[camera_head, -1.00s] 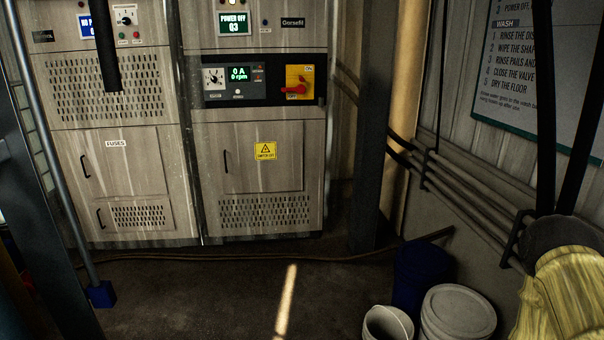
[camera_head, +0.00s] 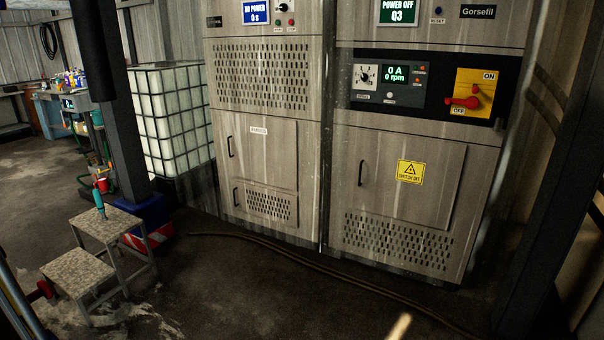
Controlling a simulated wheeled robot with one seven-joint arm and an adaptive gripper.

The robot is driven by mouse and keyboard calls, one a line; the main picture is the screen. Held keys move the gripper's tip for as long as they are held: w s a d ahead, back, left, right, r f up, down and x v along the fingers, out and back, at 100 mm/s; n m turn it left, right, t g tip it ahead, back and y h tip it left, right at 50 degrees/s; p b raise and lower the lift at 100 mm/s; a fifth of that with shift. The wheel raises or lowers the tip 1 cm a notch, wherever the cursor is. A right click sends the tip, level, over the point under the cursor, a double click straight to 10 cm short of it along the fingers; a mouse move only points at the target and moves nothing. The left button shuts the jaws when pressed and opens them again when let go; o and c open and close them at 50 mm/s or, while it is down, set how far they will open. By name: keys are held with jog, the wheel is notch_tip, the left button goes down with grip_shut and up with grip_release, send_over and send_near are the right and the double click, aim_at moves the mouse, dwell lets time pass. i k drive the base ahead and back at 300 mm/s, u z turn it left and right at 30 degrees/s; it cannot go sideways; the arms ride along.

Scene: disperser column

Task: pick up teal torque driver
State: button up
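A small teal tool (camera_head: 99,200) with a dark lower end stands roughly upright on the top step of a grey step stool (camera_head: 110,229) at the left. It looks like the torque driver, but it is small here. A red item shows just behind its top, and I cannot tell whether it is part of the tool. My gripper is not in view.
Two tall electrical cabinets (camera_head: 408,300) (camera_head: 265,140) fill the middle and right. A cable (camera_head: 290,262) runs along the floor before them. A dark post (camera_head: 122,140) and a caged white tank (camera_head: 172,110) stand behind the stool. A cluttered bench (camera_head: 60,110) is farther back.

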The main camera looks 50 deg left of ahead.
aim_at(96, 193)
jog(key=u, duration=1.7)
jog(key=i, duration=1.85)
jog(key=u, duration=1.85)
jog(key=i, duration=2)
jog(key=u, duration=0.2)
